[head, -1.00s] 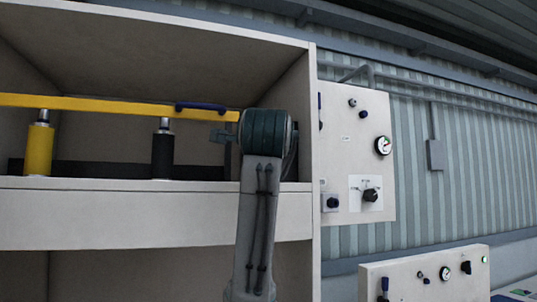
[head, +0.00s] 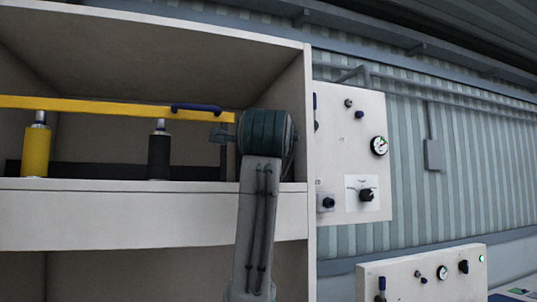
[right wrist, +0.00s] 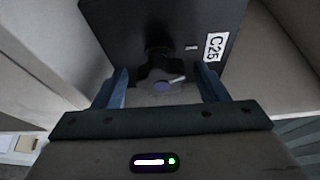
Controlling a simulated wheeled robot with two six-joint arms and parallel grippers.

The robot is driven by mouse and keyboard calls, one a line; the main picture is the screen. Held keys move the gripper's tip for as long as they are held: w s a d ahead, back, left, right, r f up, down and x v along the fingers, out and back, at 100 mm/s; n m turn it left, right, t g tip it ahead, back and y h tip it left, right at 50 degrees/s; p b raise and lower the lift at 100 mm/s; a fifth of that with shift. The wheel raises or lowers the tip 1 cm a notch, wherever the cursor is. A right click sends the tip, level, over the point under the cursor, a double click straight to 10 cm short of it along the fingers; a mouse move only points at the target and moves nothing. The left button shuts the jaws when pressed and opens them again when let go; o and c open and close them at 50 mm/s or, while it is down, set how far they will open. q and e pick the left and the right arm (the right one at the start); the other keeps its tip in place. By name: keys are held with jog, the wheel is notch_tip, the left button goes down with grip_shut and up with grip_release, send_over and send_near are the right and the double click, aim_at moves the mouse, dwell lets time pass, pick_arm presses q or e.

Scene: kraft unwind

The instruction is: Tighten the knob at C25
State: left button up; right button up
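In the right wrist view a dark panel or box (right wrist: 115,22) carries a white label reading C25 (right wrist: 213,46). A dark lobed knob (right wrist: 158,84) with a pale pointer mark stands out from it on a short shaft. My right gripper (right wrist: 161,90) is open, with one blue finger on each side of the knob and gaps between fingers and knob. In the head view an arm of mine reaches up in front of the cabinet; its gripper is mostly hidden and the C25 knob cannot be made out. My left gripper is not in view.
A pale cabinet (head: 150,218) holds a yellow bar (head: 75,104) with a blue handle (head: 196,107), a yellow cylinder (head: 36,150) and a black one (head: 159,155). Right of it are a wall panel (head: 352,120) and a lower panel (head: 400,287) with gauges and knobs.

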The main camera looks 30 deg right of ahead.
jog(key=shift+s+a, duration=0.1)
jog(key=shift+a, duration=0.2)
jog(key=b+v, duration=0.4)
jog(key=v, duration=0.6)
jog(key=shift+s+b, duration=0.25)
jog(key=shift+b, duration=0.05)
jog(key=shift+d, duration=0.1)
